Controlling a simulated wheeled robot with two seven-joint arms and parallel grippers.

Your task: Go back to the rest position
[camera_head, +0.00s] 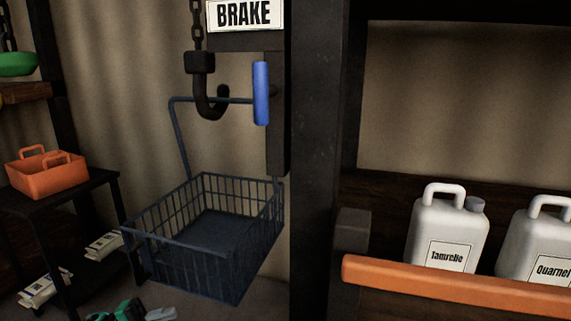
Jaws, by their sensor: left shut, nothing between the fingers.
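My left gripper (160,314) shows at the bottom edge, left of centre, with teal, black and grey parts. Only a small part of it is in the picture. It is shut with nothing held, below and in front of the hanging wire basket (262,240) as seen here. My right gripper is not in view.
The dark wire basket is empty and hangs near a black hook (211,105) on a chain. A blue handle (261,93) sits under a "BRAKE" sign (244,15). An orange tote (45,174) stands on a dark table (75,190).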

